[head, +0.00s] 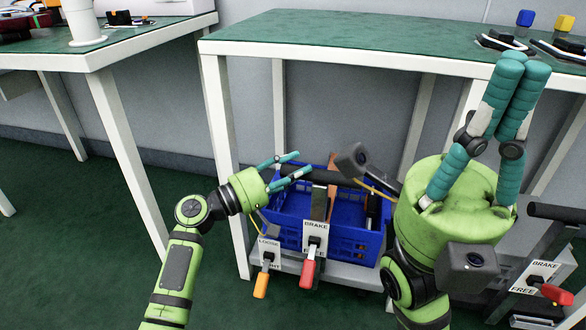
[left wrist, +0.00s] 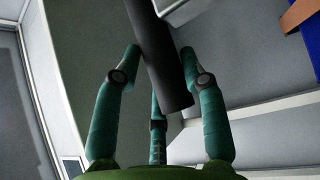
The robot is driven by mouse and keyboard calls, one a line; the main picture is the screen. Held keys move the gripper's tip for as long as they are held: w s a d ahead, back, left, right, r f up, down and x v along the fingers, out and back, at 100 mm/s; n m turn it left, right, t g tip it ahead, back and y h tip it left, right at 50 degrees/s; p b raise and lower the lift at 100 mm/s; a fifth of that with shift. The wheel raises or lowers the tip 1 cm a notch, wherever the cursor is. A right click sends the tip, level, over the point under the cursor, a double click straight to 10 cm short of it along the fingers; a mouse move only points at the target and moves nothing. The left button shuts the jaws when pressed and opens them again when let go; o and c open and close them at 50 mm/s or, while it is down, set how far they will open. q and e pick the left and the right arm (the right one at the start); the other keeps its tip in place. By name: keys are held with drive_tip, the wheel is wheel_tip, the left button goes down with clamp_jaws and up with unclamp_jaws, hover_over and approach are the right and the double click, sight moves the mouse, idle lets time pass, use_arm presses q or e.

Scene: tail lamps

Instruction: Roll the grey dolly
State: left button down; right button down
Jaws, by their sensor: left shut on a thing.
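A grey dolly (head: 345,272) stands under the green-topped table in the head view, carrying a blue crate (head: 345,236). Its dark handle bar (head: 333,177) runs across above the crate. My left gripper (head: 294,165) is shut on the left end of the bar; the left wrist view shows the bar (left wrist: 165,60) between the teal fingers. A red lever (head: 309,268) under a BRAKE label hangs down over the lower word. An orange lever (head: 262,283) under a LOOSE label also hangs down. My right gripper (head: 522,68) points up at the right; its third finger is hidden.
Another cart at the right has its own bar (head: 556,212) and red brake lever (head: 555,293). The table (head: 340,45) stands over the dolly, with legs on both sides. A second table (head: 130,47) is at the left. Green floor (head: 80,240) is clear at lower left.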

use_arm(q)
drive_tip(key=shift+w+r, duration=0.15)
drive_tip(key=shift+w, duration=0.1)
drive_tip(key=c, duration=0.9)
unclamp_jaws()
drive_tip(key=shift+c, duration=0.2)
drive_tip(key=shift+o, duration=1.3)
drive_tip(key=shift+d, duration=0.1)
drive_tip(key=v, duration=1.2)
